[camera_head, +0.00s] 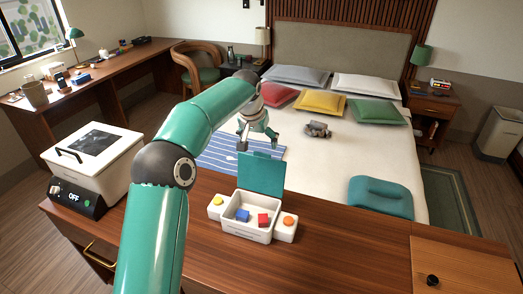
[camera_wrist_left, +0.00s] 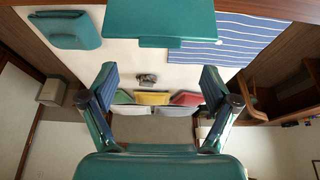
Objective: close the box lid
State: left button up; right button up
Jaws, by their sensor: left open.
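The white box (camera_head: 245,230) stands on the wooden counter with its teal lid (camera_head: 262,173) swung up, so the box is open. A blue block (camera_head: 241,215) and a red block (camera_head: 263,220) lie inside. My left gripper (camera_head: 258,139) is beyond the raised lid, above it in the picture and over the bed side. It is open and empty. In the left wrist view its fingers (camera_wrist_left: 158,78) are spread apart, and the teal lid (camera_wrist_left: 160,20) shows at the top middle, apart from them. My right gripper is not in view.
A yellow button (camera_head: 217,201) and an orange button (camera_head: 289,220) sit on the box's side wings. A white appliance (camera_head: 93,158) stands on the counter at left. The bed with several pillows lies behind. The counter right of the box is clear to a wooden board (camera_head: 465,268).

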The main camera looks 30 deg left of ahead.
aim_at(261, 157)
pick_arm(q)
jog(key=p+x, duration=0.1)
jog(key=x, duration=0.5)
jog(key=shift+f, duration=0.1)
jog(key=shift+w, duration=0.1)
